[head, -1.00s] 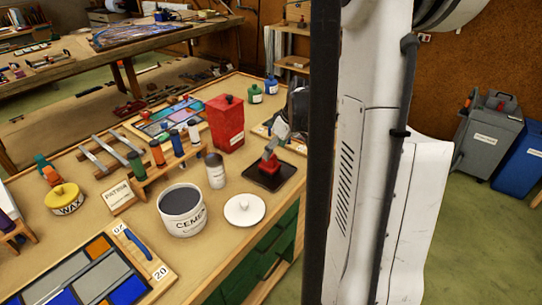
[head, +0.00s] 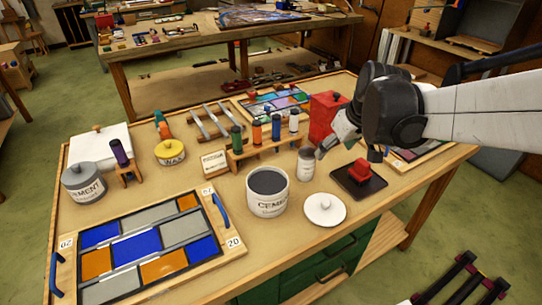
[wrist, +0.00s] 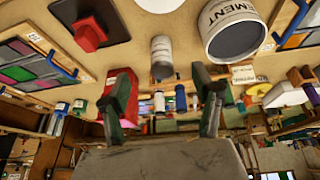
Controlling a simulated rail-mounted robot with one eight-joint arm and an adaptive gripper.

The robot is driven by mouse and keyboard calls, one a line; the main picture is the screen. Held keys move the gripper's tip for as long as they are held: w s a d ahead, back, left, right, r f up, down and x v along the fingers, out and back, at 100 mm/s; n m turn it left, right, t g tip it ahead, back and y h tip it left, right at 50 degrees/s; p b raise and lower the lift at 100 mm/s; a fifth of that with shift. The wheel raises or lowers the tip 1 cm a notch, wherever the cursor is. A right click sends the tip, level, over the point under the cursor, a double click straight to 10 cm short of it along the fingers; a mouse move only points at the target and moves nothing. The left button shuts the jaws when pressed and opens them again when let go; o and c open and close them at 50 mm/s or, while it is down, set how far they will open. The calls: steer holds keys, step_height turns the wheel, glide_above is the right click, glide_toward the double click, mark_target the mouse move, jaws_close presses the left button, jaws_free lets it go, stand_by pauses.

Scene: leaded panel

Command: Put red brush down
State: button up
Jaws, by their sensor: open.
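The red brush (head: 361,170), a red block with a knob-like grip, sits on a black square base (head: 345,186) on the bench. It also shows at the upper left of the wrist view (wrist: 90,35). My gripper (head: 324,150) is apart from it, to its left in the head view, near a small grey-lidded jar (head: 306,165). In the wrist view my gripper (wrist: 160,78) has its two fingers spread with nothing held between them. My wrist hides part of the bench behind the brush.
An open cement tub (head: 268,205) and its white lid (head: 325,210) stand in front. A rack of coloured bottles (head: 255,150) and a red canister (head: 322,110) are close to my gripper. A leaded panel (head: 136,247) lies at the front left.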

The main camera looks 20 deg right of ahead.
steer(key=s+a+r+t, duration=0.1)
steer(key=s+a, duration=0.4)
steer(key=a, duration=0.3)
steer(key=s+a+r+m+t, duration=0.1)
steer(key=s+a, duration=0.5)
steer(key=a, duration=0.2)
steer(key=shift+s+a, duration=0.15)
steer(key=shift+s, duration=0.05)
